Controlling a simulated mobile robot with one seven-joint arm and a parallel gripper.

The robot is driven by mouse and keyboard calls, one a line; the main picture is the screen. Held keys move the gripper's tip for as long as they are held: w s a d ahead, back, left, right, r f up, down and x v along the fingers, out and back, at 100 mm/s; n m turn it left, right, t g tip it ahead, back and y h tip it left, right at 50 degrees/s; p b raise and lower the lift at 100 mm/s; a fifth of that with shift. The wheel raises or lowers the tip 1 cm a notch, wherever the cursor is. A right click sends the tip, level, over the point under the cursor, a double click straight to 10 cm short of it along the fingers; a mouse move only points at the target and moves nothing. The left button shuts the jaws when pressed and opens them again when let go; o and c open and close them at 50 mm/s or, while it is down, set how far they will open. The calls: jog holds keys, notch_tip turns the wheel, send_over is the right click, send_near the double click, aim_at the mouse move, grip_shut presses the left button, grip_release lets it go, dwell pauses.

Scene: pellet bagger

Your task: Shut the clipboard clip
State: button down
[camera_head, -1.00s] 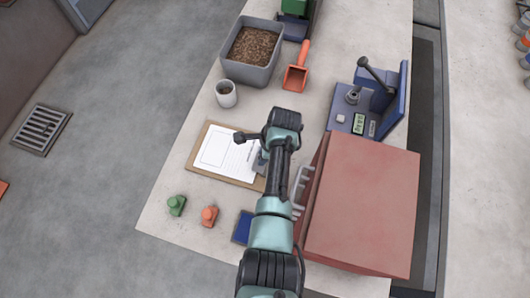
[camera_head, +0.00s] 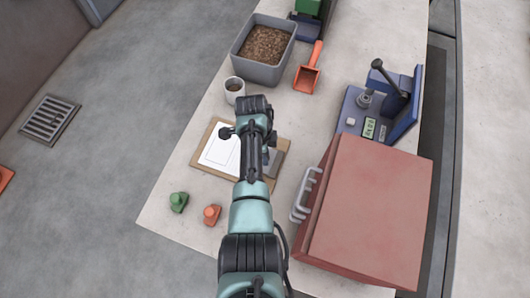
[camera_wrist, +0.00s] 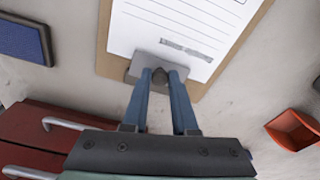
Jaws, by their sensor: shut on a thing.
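The clipboard (camera_head: 205,169) lies on the pale bench, a brown board with a white printed sheet, partly hidden behind my arm in the head view. In the wrist view the clipboard (camera_wrist: 104,40) fills the top. Its grey metal clip (camera_wrist: 140,66) sits at the board's near edge, over the end of the sheet. My gripper (camera_wrist: 160,78) is at the clip, its two blue fingers closed on a small dark part in the middle of the clip. I cannot tell whether the clip is raised or flat.
A red box (camera_head: 370,210) with grey handles stands close right of my arm. A mug (camera_head: 235,92), pellet bin (camera_head: 240,55) and orange scoop (camera_head: 307,78) lie beyond. Green (camera_head: 179,202) and orange (camera_head: 212,214) pieces sit near the front edge. A blue pad (camera_wrist: 22,40) lies beside the clipboard.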

jog(key=c, duration=0.7)
grip_release()
notch_tip(320, 180, up, 13)
jog(key=a, duration=0.1)
jog(key=shift+a+b, duration=0.2)
jog(key=shift+b, duration=0.1)
jog(key=shift+f, duration=0.1)
